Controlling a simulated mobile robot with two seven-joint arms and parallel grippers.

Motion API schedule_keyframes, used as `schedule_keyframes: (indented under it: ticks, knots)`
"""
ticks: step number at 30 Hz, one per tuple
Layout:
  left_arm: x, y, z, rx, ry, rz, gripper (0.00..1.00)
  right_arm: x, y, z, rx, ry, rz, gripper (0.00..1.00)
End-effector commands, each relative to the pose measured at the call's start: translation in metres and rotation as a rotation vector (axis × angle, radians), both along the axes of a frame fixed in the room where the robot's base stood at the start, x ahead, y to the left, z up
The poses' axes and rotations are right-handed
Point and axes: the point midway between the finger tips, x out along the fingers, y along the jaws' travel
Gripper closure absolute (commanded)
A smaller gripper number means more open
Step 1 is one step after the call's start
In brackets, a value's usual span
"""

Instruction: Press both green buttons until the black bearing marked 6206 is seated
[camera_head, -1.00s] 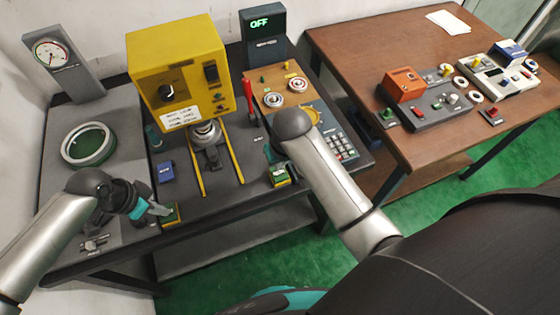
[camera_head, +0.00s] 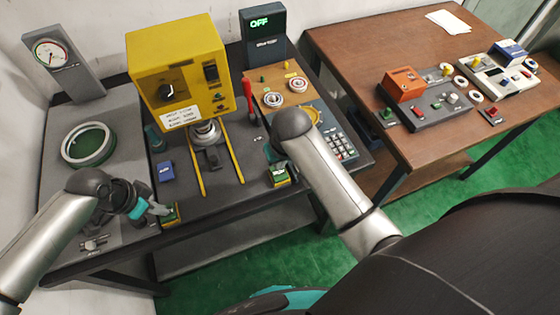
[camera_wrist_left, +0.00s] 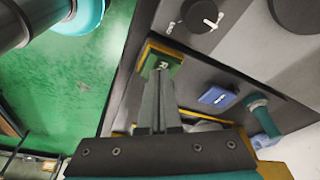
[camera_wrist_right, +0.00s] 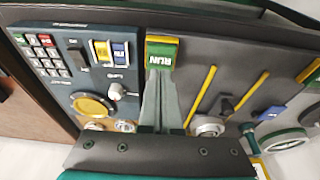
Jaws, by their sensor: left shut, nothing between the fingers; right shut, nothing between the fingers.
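The yellow press (camera_head: 178,75) stands on the left table. A grey ring-shaped part (camera_head: 204,131) sits under it at the back of the yellow rails; its marking and whether it is the 6206 bearing cannot be read. The left green button (camera_head: 170,214) is at the table's front edge. My left gripper (camera_head: 160,209) is shut and empty, its fingertips at this button, also in the left wrist view (camera_wrist_left: 160,64). The right green button (camera_head: 279,176), marked RUN in the right wrist view (camera_wrist_right: 161,56), is under my shut, empty right gripper (camera_wrist_right: 159,75). Contact is hard to confirm.
A display (camera_head: 262,30) reads OFF. A dial gauge (camera_head: 58,60) stands back left. A keypad panel (camera_head: 335,140) and a wooden board with rings (camera_head: 285,90) lie right of the press. A brown table (camera_head: 350,60) stands further right.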

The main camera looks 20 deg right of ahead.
Motion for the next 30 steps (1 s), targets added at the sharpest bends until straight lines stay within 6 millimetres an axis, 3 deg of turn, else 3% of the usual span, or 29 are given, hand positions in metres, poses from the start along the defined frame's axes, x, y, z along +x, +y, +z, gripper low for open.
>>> schedule_keyframes:
  ticks: [30]
  knots:
    - [0.000, 0.000, 0.000, 0.000, 0.000, 0.000, 1.00, 0.000, 0.000, -0.029, 0.000, 0.002, 0.000, 1.00]
